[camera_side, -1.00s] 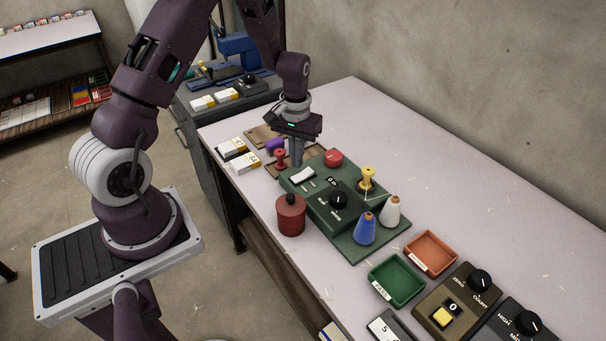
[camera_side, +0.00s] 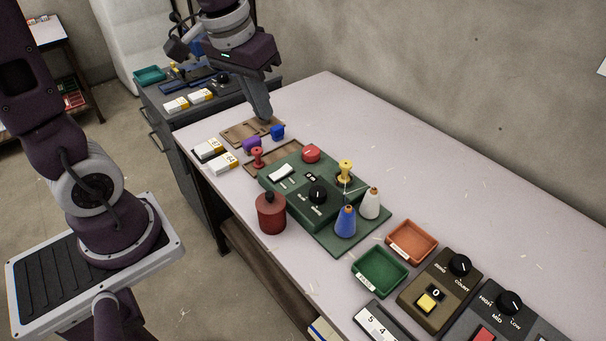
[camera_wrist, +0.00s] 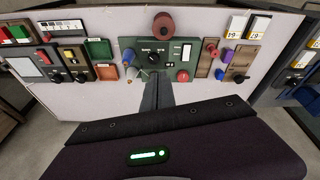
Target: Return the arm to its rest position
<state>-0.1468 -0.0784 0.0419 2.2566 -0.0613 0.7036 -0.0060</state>
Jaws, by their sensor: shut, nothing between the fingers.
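My gripper (camera_side: 262,108) is shut and empty in the side view. It hangs in the air above the far end of the table, near a brown wooden board (camera_side: 238,133) and a blue piece (camera_side: 277,132). In the wrist view the closed fingers of my gripper (camera_wrist: 158,80) point toward the green control panel (camera_wrist: 127,45). In the side view the green panel (camera_side: 330,231) lies in the middle of the table, apart from the gripper. No cloth can be made out in these frames.
The pale table (camera_side: 440,220) holds a red canister (camera_side: 271,214), blue (camera_side: 345,222) and white (camera_side: 370,204) cones, a green tray (camera_side: 380,272), an orange tray (camera_side: 411,242) and dark dial boxes (camera_side: 437,290). A grey cabinet (camera_side: 190,145) stands at the far end.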

